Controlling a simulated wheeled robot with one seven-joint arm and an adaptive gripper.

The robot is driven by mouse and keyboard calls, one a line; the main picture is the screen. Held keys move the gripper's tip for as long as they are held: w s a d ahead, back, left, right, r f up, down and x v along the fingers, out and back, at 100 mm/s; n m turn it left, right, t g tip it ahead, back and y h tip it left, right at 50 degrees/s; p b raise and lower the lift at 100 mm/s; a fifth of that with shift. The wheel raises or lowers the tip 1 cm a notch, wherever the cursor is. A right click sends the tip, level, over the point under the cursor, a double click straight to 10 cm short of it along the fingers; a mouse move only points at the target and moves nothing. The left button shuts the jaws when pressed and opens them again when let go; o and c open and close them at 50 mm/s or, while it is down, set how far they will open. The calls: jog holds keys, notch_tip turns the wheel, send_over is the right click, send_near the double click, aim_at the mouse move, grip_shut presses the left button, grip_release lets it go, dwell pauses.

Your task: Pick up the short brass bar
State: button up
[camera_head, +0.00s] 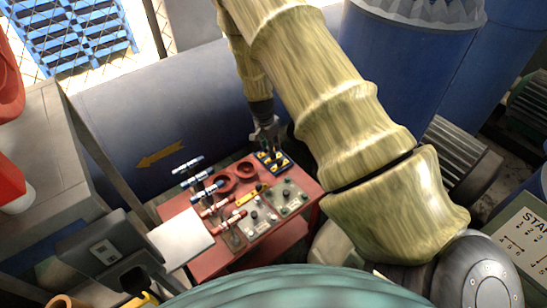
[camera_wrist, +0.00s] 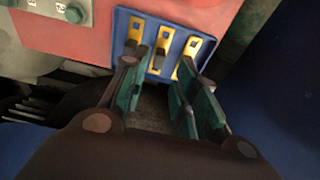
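A blue tray (camera_wrist: 122,22) holds several yellow, brass-like pieces side by side in the wrist view. A left piece (camera_wrist: 135,27), a middle piece (camera_wrist: 162,46) and a right piece (camera_wrist: 194,43) show there. I cannot tell which is the short brass bar, as my fingers hide their near ends. My gripper (camera_wrist: 159,72) is open, its teal-padded fingers apart over the near side of the tray, with no held object visible. In the head view, my gripper (camera_head: 268,140) is just above the blue tray (camera_head: 283,166) at the back of the red table.
The red table (camera_head: 211,262) also carries red rings (camera_head: 246,170), a yellow piece (camera_head: 246,198), grey panels (camera_head: 290,199) with knobs, and several red and blue valve-like parts (camera_head: 203,190). A dark blue tank (camera_head: 200,85) stands behind; a blue barrel (camera_head: 400,60) stands at right.

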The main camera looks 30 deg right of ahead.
aim_at(273, 156)
jog(key=shift+d+f, duration=0.2)
jog(key=shift+f, duration=0.85)
jog(key=shift+d+f, duration=0.25)
jog(key=shift+f, duration=0.85)
jog(key=shift+d+f, duration=0.2)
jog(key=shift+f, duration=0.85)
grip_shut()
